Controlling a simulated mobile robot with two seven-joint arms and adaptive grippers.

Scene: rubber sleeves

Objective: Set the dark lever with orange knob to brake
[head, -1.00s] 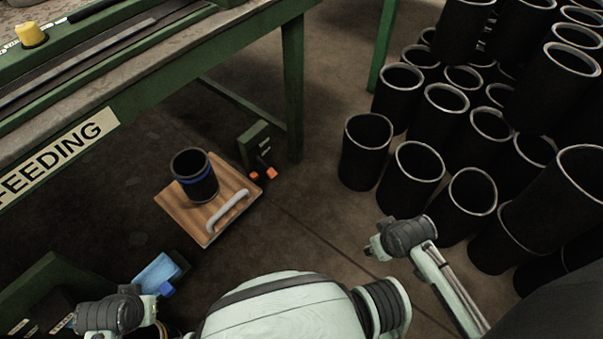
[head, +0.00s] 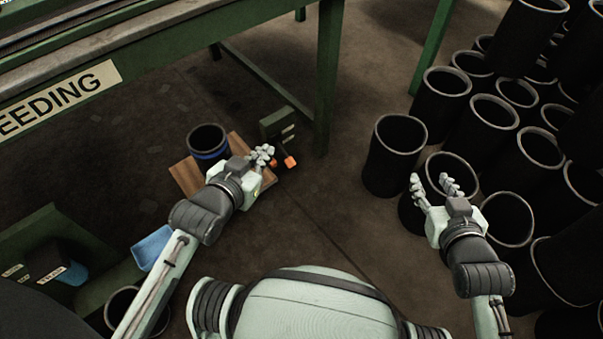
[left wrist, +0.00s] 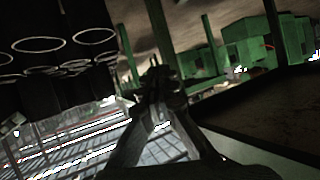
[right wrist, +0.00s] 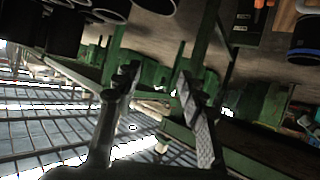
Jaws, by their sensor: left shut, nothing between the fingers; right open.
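A dark lever with an orange knob (head: 290,161) sticks out from a small green box (head: 275,123) on the floor, beside the workbench leg. A second orange tip (head: 273,162) shows just left of it, partly behind my left fingers. In the right wrist view, the green box (right wrist: 245,22) is at the top right. My left gripper (head: 263,155) is shut and empty, just left of the orange knobs; I cannot tell whether it touches them. In the left wrist view, its fingertips (left wrist: 158,80) meet. My right gripper (head: 436,186) is open and empty, in front of the black sleeves.
A wooden board (head: 187,176) with a black blue-banded sleeve (head: 208,148) lies left of my left gripper. The green workbench (head: 150,75) stands behind. Several black rubber sleeves (head: 393,160) crowd the right. The floor between my arms is clear.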

